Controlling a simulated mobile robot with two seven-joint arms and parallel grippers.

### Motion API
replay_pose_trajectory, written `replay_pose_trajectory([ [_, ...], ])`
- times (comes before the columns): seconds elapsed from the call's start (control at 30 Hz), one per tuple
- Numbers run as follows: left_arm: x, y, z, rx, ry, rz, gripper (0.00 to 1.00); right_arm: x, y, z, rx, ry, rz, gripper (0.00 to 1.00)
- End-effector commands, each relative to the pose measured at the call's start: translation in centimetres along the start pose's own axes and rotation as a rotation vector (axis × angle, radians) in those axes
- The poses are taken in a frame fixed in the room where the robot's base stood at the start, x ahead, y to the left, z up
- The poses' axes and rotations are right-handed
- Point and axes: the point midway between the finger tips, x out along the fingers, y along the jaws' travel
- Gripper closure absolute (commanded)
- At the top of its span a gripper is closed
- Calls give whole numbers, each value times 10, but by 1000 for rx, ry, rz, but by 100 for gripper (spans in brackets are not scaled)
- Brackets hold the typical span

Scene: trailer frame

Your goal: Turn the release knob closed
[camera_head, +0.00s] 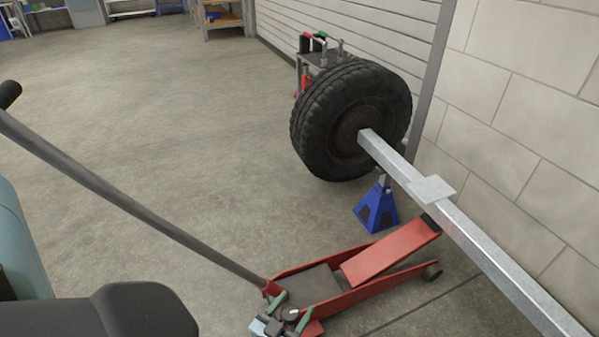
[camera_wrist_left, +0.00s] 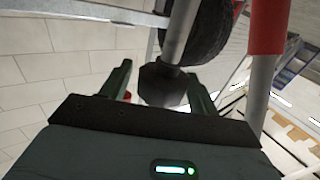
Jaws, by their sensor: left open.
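The red floor jack (camera_head: 385,258) stands on the floor under the metal beam, with its long grey handle (camera_head: 130,205) slanting up to the left. The release knob is the dark, faceted end (camera_wrist_left: 160,86) of a grey rod in the left wrist view. In the head view a small dark knob with a light mark (camera_head: 290,314) shows at the jack's rear. My left gripper (camera_head: 291,311) is open, with green fingers on either side of the knob. It also shows in the wrist view (camera_wrist_left: 160,92); contact cannot be told. My right gripper is out of view.
The grey beam (camera_head: 480,250) runs from the black wheel (camera_head: 352,118) to the lower right, near the block wall (camera_head: 520,90). A blue jack stand (camera_head: 377,207) is below it. A tool cart (camera_head: 315,58) stands behind the wheel. The floor left of the wheel is clear.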

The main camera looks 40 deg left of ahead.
Motion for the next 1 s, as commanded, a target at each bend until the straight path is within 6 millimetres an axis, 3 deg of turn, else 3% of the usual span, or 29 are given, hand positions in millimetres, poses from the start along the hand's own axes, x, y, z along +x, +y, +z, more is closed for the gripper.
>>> replay_pose_trajectory([
  [0.33, 1, 1, 0, 0, -1, -1, 39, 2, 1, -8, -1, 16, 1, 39],
  [0.7, 1, 1, 0, 0, -1, 0, 83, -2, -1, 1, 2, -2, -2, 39],
  [1.0, 1, 1, 0, 4, -1, 48, 83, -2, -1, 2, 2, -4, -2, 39],
])
